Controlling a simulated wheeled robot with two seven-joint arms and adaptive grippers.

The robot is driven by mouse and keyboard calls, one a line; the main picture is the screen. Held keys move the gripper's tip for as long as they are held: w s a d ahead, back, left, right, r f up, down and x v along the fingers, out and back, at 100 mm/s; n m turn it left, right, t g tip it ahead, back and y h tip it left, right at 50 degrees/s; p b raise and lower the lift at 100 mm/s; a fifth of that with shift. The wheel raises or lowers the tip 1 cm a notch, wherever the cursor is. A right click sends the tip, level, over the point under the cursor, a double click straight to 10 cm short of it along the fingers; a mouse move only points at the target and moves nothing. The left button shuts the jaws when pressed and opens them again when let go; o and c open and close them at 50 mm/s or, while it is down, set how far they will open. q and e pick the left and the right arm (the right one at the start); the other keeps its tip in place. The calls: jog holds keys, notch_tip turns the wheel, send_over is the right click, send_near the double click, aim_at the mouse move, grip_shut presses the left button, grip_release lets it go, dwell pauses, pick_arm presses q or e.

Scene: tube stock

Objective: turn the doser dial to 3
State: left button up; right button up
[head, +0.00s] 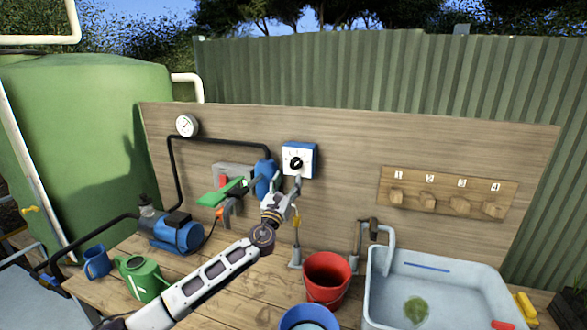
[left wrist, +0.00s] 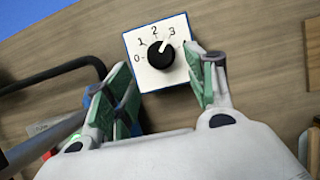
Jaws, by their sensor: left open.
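The doser (head: 311,161) is a white square plate with blue sides on the wooden backboard. Its black dial (head: 296,163) also shows in the left wrist view (left wrist: 160,56), ringed by the numbers 0 to 3; any mark further right is hidden by a finger. A small white mark on the dial points up and slightly right, seemingly close to 3; the exact setting is hard to tell. My left gripper (head: 285,190) is open just below the doser. In the wrist view its green-padded fingers stand either side of the dial, with no contact visible. My right gripper is not in view.
A blue filter (head: 264,178) and a green handle (head: 222,192) are close left of my gripper. A red bucket (head: 326,277), a blue bucket (head: 309,319) and a sink (head: 440,262) stand on the right. Wooden pegs (head: 461,204) are on the board; board between is clear.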

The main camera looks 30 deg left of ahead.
aim_at(294, 166)
pick_arm(q)
jog(key=shift+p+x, duration=0.6)
jog(key=shift+x, duration=2.85)
jog(key=shift+c, duration=0.4)
jog(key=c, duration=1)
